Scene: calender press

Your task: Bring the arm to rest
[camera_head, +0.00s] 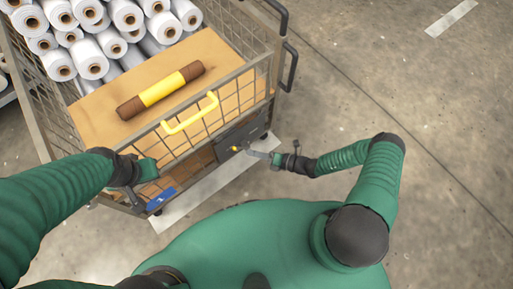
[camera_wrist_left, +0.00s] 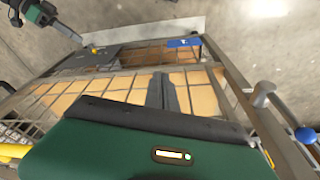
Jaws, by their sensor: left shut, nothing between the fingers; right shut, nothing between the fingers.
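My right arm reaches in from the right in the head view, and its right gripper (camera_head: 258,154) is shut and empty in front of a dark panel (camera_head: 243,134) on the cart's near side. My left arm comes in from the left, and its left gripper (camera_head: 147,170) is by the cart's near-left corner, above a blue label (camera_head: 160,199). In the left wrist view the left gripper's dark fingers (camera_wrist_left: 167,95) are together with nothing between them, over the wire mesh. Whether they touch the mesh I cannot tell.
A wire-mesh cart (camera_head: 262,88) holds a cardboard sheet (camera_head: 215,62), several white rolls (camera_head: 93,58) and a brown roll with a yellow band (camera_head: 160,90). A yellow handle (camera_head: 190,114) sits on its near rim. Concrete floor (camera_head: 420,110) is clear at right.

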